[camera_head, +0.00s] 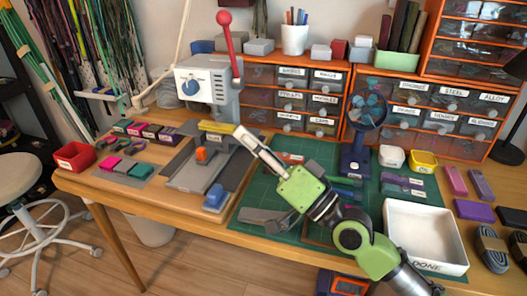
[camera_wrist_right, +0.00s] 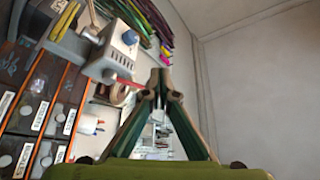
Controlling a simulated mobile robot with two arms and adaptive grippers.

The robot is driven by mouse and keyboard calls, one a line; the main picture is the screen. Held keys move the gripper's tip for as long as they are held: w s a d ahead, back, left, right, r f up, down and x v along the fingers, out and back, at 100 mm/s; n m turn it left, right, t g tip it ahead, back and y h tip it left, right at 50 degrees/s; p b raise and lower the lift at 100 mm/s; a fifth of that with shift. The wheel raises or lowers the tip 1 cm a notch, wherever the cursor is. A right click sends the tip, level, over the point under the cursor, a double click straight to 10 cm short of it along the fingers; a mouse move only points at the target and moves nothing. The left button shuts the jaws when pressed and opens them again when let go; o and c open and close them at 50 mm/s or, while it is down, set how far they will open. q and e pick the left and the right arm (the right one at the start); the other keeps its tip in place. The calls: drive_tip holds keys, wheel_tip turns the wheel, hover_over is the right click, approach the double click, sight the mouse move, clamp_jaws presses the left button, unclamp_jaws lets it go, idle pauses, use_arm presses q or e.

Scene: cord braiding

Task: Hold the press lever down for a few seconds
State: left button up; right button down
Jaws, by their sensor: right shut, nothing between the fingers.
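The press (camera_head: 205,82) stands at the back of the bench, a pale box with a blue dial. Its red lever (camera_head: 231,48) rises from its right side, with a round red knob (camera_head: 224,18) at the top. My right gripper (camera_head: 240,131) is shut and empty, in front of the press and well below the knob in the picture. In the right wrist view, the press (camera_wrist_right: 108,62) is tilted at left, and a red bar of the lever (camera_wrist_right: 126,82) shows beside my closed fingertips (camera_wrist_right: 160,82). I cannot tell whether they touch. My left gripper is not in view.
A green mat (camera_head: 257,190) covers the bench middle. A white tray labelled DONE (camera_head: 462,250) is at front right. A dark blue stand (camera_head: 356,155) is right of my arm. Orange drawer cabinets (camera_head: 290,75) line the back. A red bin (camera_head: 75,156) is at left.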

drive_tip(key=shift+v, duration=2.3)
